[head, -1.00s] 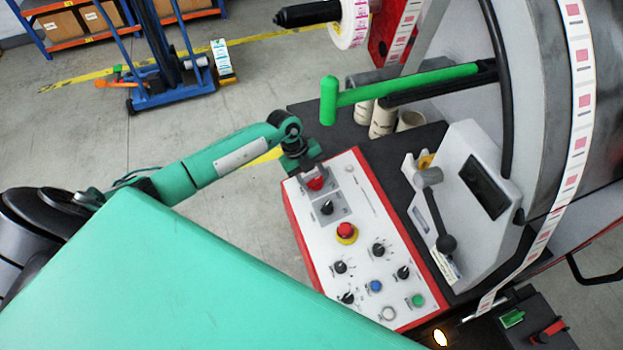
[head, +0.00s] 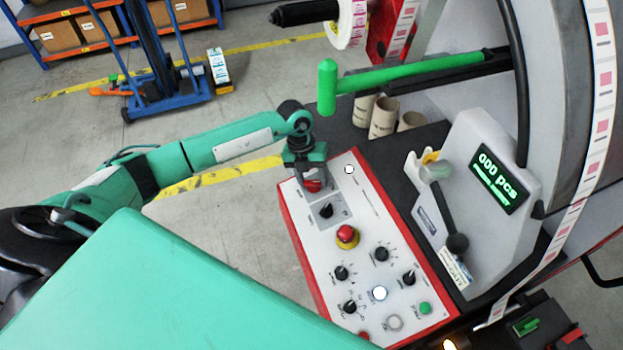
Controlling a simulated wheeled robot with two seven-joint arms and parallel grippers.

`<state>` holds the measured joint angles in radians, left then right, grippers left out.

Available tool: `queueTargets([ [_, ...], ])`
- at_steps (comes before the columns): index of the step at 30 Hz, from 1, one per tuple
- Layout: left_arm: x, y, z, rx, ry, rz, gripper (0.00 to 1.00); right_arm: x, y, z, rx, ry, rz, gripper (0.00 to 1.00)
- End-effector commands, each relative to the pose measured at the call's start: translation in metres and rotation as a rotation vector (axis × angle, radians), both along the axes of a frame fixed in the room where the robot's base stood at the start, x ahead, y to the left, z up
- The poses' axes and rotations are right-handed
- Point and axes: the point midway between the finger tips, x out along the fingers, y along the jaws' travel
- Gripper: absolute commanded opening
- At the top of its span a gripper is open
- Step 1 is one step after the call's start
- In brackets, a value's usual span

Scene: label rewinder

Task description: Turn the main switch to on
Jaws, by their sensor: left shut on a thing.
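The main switch (head: 313,186) is a red knob at the upper left of the white control panel (head: 372,225) with red edges. My left gripper (head: 311,178) is over it from above and is shut on it; the fingers partly hide the knob, so its exact angle is hard to read. The counter display (head: 497,182) is lit green and reads "000 pcs". A white lamp (head: 349,169) near the top of the panel is lit. My right gripper is not in view.
Below the switch are a black knob (head: 326,211), a red emergency stop (head: 347,235) on a yellow base, more black knobs, a lit white button (head: 380,293) and a green button (head: 425,308). A green-handled bar (head: 400,76) extends above the panel.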

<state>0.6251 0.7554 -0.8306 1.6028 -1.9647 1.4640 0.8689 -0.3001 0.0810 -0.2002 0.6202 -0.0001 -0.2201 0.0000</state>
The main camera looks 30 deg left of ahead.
Motion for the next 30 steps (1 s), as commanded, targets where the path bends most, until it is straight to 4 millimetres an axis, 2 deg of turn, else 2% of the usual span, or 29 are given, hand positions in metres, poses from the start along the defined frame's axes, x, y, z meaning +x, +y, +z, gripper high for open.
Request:
queueTargets([
  [14,0.0,0.0001,0.0005,0.004,-0.002,-0.015,0.25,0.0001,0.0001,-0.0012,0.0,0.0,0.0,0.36],
  [15,0.0,0.0001,0.0005,0.004,-0.002,-0.015,0.51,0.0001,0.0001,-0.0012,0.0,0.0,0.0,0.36],
  [18,0.0001,0.0001,0.0004,0.004,-0.002,-0.015,0.69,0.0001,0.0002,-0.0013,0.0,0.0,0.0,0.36],
  [26,0.0001,0.0001,0.0005,0.003,-0.002,-0.014,0.69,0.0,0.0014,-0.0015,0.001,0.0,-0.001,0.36],
  [30,0.0014,0.0023,0.0078,0.003,-0.006,-0.013,0.69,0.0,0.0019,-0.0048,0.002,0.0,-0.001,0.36],
])
